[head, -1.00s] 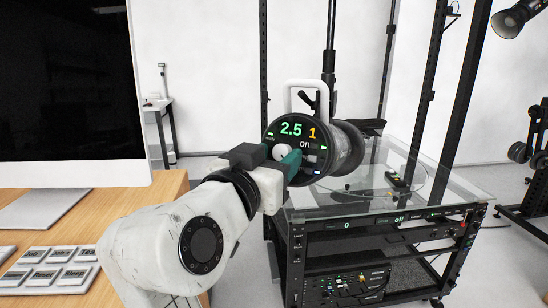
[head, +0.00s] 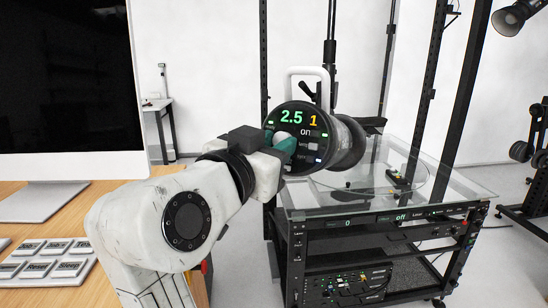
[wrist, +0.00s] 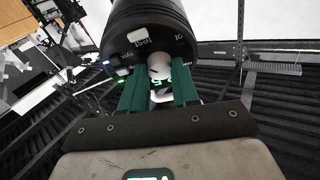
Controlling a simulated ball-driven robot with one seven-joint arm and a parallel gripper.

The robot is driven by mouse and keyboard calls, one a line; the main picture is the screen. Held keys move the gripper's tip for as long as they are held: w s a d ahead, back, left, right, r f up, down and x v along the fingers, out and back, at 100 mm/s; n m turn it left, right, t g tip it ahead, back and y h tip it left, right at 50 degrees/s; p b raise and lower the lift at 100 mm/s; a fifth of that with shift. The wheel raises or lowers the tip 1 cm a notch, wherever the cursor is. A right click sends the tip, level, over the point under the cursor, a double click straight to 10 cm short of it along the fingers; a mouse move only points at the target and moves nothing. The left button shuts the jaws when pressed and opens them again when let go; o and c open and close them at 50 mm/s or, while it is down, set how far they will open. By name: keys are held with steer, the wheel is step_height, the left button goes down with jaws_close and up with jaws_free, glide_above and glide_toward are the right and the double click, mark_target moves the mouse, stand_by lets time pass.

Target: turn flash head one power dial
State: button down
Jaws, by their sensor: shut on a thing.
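The flash head (head: 345,143) is a black cylinder with its round rear panel facing me. The panel reads a green "2.5", an orange "1" and "on". My gripper (head: 280,147) is at the panel's lower left, its green fingers shut on the white power dial (head: 283,138). In the wrist view the dial (wrist: 159,66) sits between the two green fingertips of my gripper (wrist: 160,88), and the flash head (wrist: 145,25) is above. The fingers and arm hide part of the panel's lower left in the head view.
A glass-topped turntable cart (head: 455,182) with rack units below stands behind and right; its display reads "0" and "off". A wooden desk (head: 70,285) with a monitor (head: 65,80) and labelled keys (head: 45,262) is at left. Black stands (head: 440,80) rise behind the cart.

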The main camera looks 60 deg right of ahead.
steer(key=m+g+b, duration=0.1)
steer(key=m+b, duration=0.2)
steer(key=m+g+b, duration=0.1)
steer(key=m+b, duration=0.1)
steer(key=m, duration=0.1)
steer(key=m+g+y+b, duration=0.1)
steer(key=m+b, duration=0.1)
steer(key=b, duration=0.1)
steer(key=shift+w+m+b, duration=0.3)
steer(key=shift+m, duration=0.1)
steer(key=shift+r, duration=0.15)
steer(key=c, duration=0.8)
jaws_free()
steer(key=a, duration=0.3)
steer(key=w+a+b, duration=0.1)
steer(key=a, duration=0.6)
steer(key=shift+w+a+r, duration=0.2)
steer(key=shift+a+r, duration=0.15)
steer(key=shift+r, duration=0.05)
